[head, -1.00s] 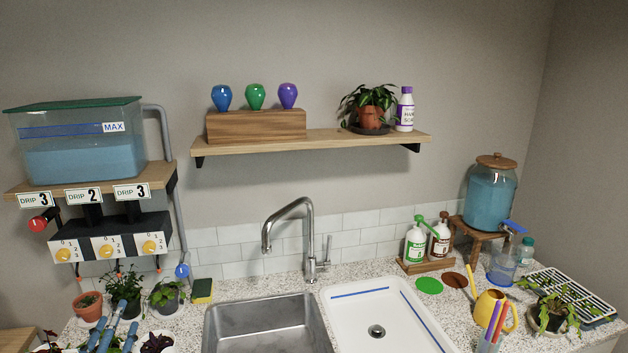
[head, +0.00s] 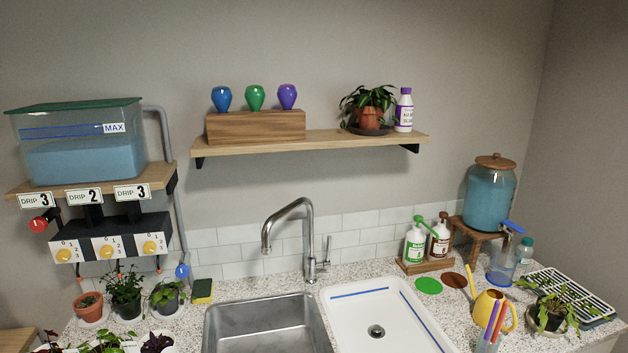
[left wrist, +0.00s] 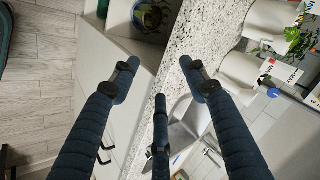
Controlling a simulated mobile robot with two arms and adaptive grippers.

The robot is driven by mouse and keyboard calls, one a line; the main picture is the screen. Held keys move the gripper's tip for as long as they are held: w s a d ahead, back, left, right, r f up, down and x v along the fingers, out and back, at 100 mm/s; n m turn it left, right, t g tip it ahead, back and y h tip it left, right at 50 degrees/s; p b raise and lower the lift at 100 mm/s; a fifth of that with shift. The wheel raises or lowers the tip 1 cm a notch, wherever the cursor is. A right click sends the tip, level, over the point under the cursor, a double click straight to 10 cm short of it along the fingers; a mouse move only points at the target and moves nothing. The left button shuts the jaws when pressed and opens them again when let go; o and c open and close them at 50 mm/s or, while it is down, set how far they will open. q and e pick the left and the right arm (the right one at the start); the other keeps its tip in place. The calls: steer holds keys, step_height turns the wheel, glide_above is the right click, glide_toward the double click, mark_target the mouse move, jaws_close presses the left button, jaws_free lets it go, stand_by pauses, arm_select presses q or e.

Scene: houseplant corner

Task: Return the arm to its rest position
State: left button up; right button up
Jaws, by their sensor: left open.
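My left gripper (left wrist: 160,85) shows in the left wrist view with its blue-grey fingers spread wide apart. Nothing is between them. Behind the fingers lie the front edge of the speckled counter (left wrist: 200,30), the sink (left wrist: 188,120) and pale cabinet fronts (left wrist: 115,100). In the head view no gripper or arm shows now. My right gripper is in neither current view.
Potted plants (head: 125,290) stand at the counter's left under the drip tank (head: 80,150). The steel sink (head: 265,325) and white basin (head: 400,315) fill the middle. A yellow watering can (head: 488,307) and glass dispenser (head: 490,195) stand at right.

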arm_select(q)
steer(key=s+d+f+n+g+h, duration=0.2)
steer(key=s+d+n+g+h, duration=0.15)
steer(key=s+d, duration=0.6)
steer(key=s+f+g+b, duration=0.1)
steer(key=s+f+b, duration=0.1)
steer(key=f, duration=1.4)
steer(key=s+f+g+b, duration=0.1)
steer(key=s+f+b, duration=0.1)
steer(key=f, duration=1.4)
steer(key=s+a+f+m+b, duration=0.1)
steer(key=s+a+f+b, duration=0.2)
steer(key=s+f, duration=1.3)
step_height(320, 180, down, 2)
steer(key=shift+a+f+g, duration=0.1)
steer(key=shift+a+g, duration=0.05)
steer(key=shift+g, duration=0.2)
steer(key=shift+s+y, duration=0.1)
steer(key=shift+y, duration=0.15)
